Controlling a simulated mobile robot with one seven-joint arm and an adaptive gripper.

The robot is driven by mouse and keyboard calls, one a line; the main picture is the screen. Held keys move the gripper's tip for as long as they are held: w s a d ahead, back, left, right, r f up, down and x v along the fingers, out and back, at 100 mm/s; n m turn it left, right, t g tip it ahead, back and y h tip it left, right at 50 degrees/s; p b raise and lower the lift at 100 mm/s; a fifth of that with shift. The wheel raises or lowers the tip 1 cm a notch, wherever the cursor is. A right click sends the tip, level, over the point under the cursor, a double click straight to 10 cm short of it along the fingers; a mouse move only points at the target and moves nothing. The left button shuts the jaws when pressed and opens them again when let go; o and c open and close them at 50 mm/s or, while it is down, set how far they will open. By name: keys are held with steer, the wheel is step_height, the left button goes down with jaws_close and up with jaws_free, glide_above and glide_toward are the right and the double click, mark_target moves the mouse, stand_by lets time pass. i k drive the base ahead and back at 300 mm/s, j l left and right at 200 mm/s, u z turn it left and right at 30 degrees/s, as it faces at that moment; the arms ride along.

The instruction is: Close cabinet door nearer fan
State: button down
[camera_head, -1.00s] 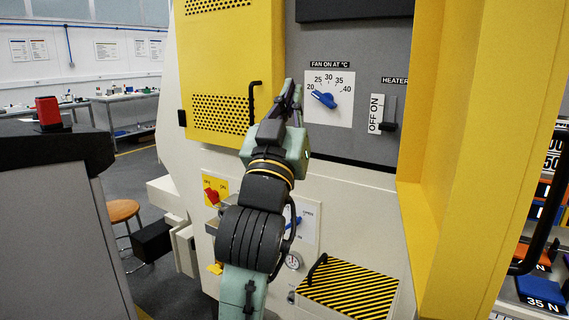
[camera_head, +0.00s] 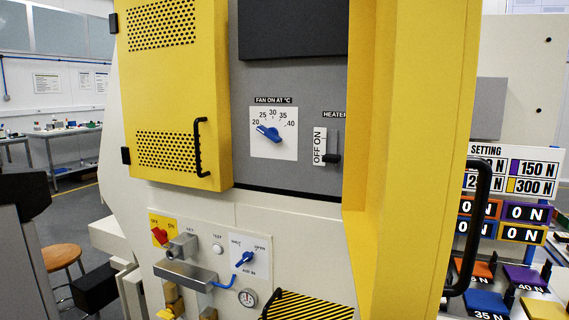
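A yellow door with perforated patches (camera_head: 165,85) is at the upper left of the machine. It has a black handle (camera_head: 200,148) on its right edge and black hinge blocks on its left. Its right edge stands out in front of the grey panel (camera_head: 280,75); I cannot tell how far it is ajar. A second tall yellow panel (camera_head: 420,130) juts toward me at right, swung out, with a black bar handle (camera_head: 473,228) at its outer side. The fan dial with blue knob (camera_head: 268,133) is between them. My gripper is not in view.
A heater lever (camera_head: 333,152) is right of the dial. Below are a red switch (camera_head: 160,236), a small gauge (camera_head: 248,297) and a striped black-yellow cover (camera_head: 308,306). A weight rack (camera_head: 505,245) stands at right, a stool (camera_head: 62,257) at left.

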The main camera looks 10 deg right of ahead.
mark_target(411, 72)
steer(key=l+z, duration=0.15)
steer(key=l, duration=0.95)
steer(key=k+l+u, duration=0.2)
steer(key=k, duration=0.2)
